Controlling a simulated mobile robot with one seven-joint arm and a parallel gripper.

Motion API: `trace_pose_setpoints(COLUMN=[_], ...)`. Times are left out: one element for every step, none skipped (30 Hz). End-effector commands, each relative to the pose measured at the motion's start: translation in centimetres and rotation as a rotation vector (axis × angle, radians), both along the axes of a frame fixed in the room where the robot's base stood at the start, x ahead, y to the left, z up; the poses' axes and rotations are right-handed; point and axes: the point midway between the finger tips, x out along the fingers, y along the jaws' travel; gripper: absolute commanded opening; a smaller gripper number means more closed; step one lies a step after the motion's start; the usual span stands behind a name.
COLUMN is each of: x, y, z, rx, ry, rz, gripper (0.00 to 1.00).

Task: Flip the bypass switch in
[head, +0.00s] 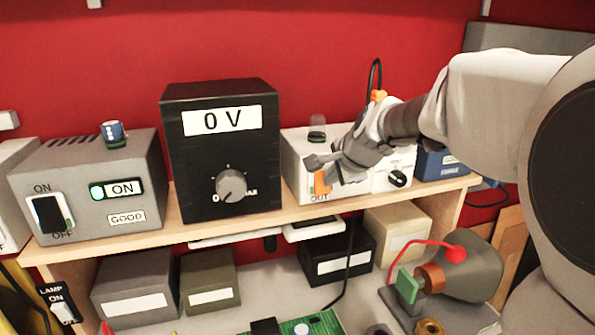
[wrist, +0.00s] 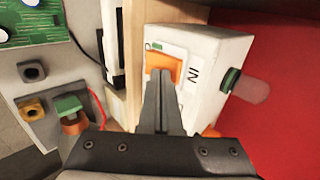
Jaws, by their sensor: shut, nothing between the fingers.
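The bypass switch is an orange rocker (head: 321,182) on the front of a white box (head: 294,178) on the shelf, with "OUT" printed below it in the head view. In the wrist view the orange rocker (wrist: 165,62) sits in a pale plate, with "IN" printed beside it on the white box (wrist: 215,65). My gripper (head: 313,161) is shut and empty, in front of the box at the switch. In the wrist view my gripper's fingertips (wrist: 160,75) overlap the rocker and hide part of it. I cannot tell whether they touch it.
A black "0 V" meter box (head: 190,150) stands left of the white box, with a grey box (head: 90,165) showing "ON" further left. A blue box (head: 437,164) is at the right. Several boxes and a green circuit board (head: 312,325) lie below the wooden shelf (head: 205,223).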

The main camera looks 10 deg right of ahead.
Motion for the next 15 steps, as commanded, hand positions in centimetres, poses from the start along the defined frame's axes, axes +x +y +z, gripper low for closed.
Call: trace_pose_setpoints(x=[0.0,0.0,0.0,0.0,0.0,0.0,0.0,0.0,0.0,0.0,0.0,0.0,0.0,0.0,0.0], y=[0.0,0.0,0.0,0.0,0.0,0.0,0.0,0.0,0.0,0.0,0.0,0.0,0.0,0.0,0.0], z=[0.2,0.3,0.4,0.6,0.8,1.0,1.1,1.3,1.5,1.6,1.6,1.7,1.7,1.7,1.6], rx=[0.000,0.000,0.000,0.000,0.000,0.000,0.000,0.000,0.000,0.000,0.000,0.000,0.000,0.000,0.000], ry=[0.000,0.000,0.000,-0.001,-0.001,-0.001,-0.001,-0.001,-0.001,-0.001,-0.001,-0.001,-0.001,-0.001,-0.001], rz=[0.000,0.000,0.000,0.000,0.000,0.000,0.000,0.000,0.000,0.000,0.000,0.000,0.000,0.000,0.000], gripper=[0.00,0.00,0.00,0.00,0.00,0.00,0.00,0.00,0.00,0.00,0.00,0.00,0.00,0.00,0.00])
